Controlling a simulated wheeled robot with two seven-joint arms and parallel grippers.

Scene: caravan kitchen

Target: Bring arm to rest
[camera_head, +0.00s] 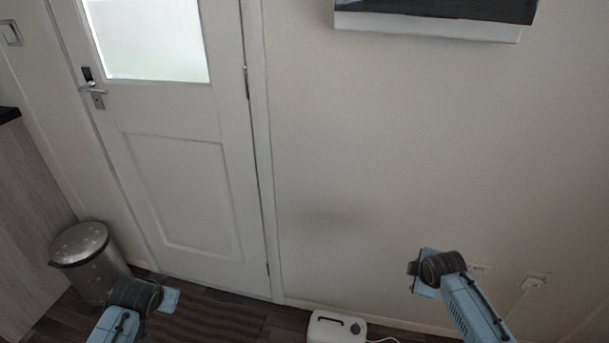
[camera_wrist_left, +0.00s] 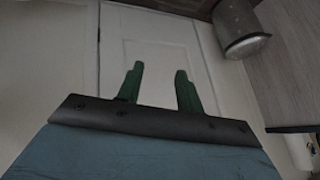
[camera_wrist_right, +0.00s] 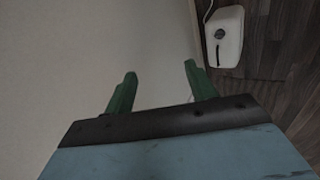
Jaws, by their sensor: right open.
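My left arm (camera_head: 133,299) comes in at the bottom left of the head view; its fingers are hidden there. In the left wrist view my left gripper (camera_wrist_left: 158,88) has its two green fingers apart with nothing between them, and the white door lies beyond. My right arm (camera_head: 447,279) is at the lower right of the head view, in front of the bare wall, with its fingers not clear there. In the right wrist view my right gripper (camera_wrist_right: 160,90) is open and empty, with its green fingers apart in front of the pale wall.
A white door (camera_head: 180,190) with a window stands at the left. A metal bin (camera_head: 88,259) stands in the corner beside a wood-grain cabinet (camera_head: 30,220). A white box-like container (camera_head: 336,327) sits on the dark floor by the wall. A dark-fronted unit (camera_head: 436,18) hangs high up.

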